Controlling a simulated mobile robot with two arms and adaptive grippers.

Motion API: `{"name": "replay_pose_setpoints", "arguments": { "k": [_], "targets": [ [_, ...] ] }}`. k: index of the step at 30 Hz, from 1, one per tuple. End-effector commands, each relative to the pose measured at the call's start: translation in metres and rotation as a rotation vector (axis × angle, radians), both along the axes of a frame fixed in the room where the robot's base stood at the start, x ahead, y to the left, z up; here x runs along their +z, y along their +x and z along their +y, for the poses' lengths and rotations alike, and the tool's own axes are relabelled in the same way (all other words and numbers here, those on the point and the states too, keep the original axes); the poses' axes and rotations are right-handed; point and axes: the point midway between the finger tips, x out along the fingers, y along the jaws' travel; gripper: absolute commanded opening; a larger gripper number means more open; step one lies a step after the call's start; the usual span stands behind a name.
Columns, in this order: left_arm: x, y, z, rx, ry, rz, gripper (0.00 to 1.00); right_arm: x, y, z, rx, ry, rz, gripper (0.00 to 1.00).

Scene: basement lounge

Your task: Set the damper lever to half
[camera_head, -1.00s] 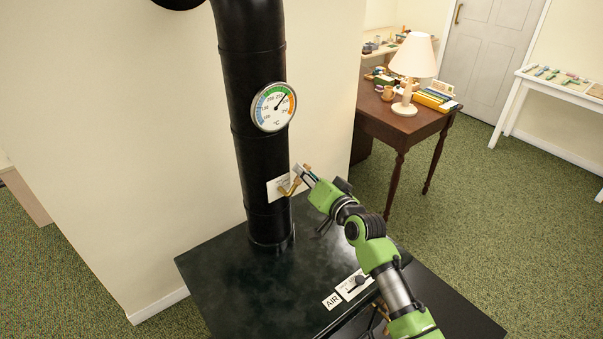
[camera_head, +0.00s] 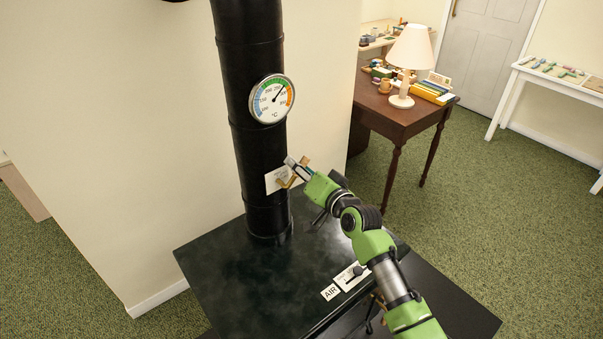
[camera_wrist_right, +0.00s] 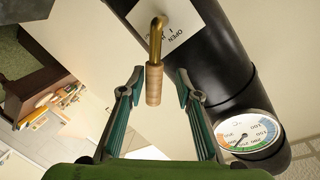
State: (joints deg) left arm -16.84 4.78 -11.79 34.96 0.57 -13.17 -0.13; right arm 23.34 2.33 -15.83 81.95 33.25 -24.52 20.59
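The damper lever (camera_wrist_right: 154,72) is a bent brass rod with a ribbed wooden grip. It comes out of a white plate (camera_head: 275,181) on the black stovepipe (camera_head: 262,142). In the right wrist view the plate (camera_wrist_right: 172,22) shows the word OPEN; its other markings are hard to read. My right gripper (camera_head: 297,168) is at the lever in the head view. In the right wrist view its fingers (camera_wrist_right: 160,75) are open on either side of the wooden grip, with a visible gap on each side. My left gripper is not in view.
A round thermometer (camera_head: 271,98) sits on the pipe above the plate. The dark stove top (camera_head: 225,275) lies below, with an AIR label (camera_head: 330,292) and a slider (camera_head: 354,273). A wooden table (camera_head: 405,118) with a lamp (camera_head: 410,55) stands behind at the right.

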Motion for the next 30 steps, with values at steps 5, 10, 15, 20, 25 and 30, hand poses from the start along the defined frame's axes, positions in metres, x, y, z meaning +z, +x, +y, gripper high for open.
{"name": "replay_pose_setpoints", "arguments": {
  "k": [5, 10, 15, 20, 25, 30],
  "targets": [
    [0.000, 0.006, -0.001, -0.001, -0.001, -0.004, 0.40, 0.001, -0.012, -0.005, -0.001, -0.001, -0.001, 0.31],
    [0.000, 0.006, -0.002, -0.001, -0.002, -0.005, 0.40, 0.005, -0.037, -0.014, -0.003, -0.001, -0.002, 0.31],
    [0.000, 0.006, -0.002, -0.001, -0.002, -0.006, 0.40, 0.010, -0.067, -0.024, -0.003, 0.000, -0.001, 0.31],
    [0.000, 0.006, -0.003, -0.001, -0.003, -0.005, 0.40, 0.014, -0.093, -0.033, -0.003, 0.000, 0.000, 0.31],
    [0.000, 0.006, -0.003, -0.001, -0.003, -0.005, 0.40, 0.018, -0.111, -0.039, -0.003, 0.000, -0.001, 0.31],
    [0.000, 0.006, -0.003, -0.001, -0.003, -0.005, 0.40, 0.019, -0.118, -0.042, -0.003, 0.000, -0.001, 0.31]
  ]
}}
